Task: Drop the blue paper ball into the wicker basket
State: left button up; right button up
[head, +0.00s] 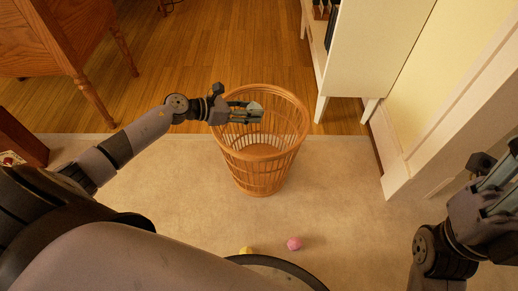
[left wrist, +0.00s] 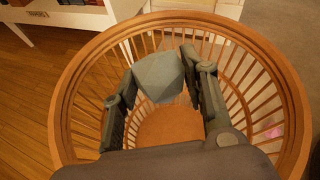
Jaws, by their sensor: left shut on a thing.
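The wicker basket (head: 258,177) stands upright on the pale carpet in the middle of the head view. Its round rim and slatted wall (left wrist: 68,100) fill the left wrist view. The blue paper ball (left wrist: 159,76) looks grey-blue and faceted, and is held between the fingers of my left gripper (left wrist: 160,92). In the head view the ball (head: 255,107) and my left gripper (head: 248,112) are over the basket's opening. The basket floor shows empty below the ball. My right gripper (head: 492,190) is at the right edge, partly cut off, away from the basket.
A pink ball (head: 294,243) and a yellow ball (head: 246,250) lie on the carpet (head: 340,215) near my base. A wooden desk (head: 60,40) stands at upper left. A white cabinet (head: 370,50) stands behind the basket to the right.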

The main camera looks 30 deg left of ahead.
pick_arm(q)
jog(key=shift+f, duration=0.4)
jog(key=o, duration=0.9)
jog(key=v, duration=1.2)
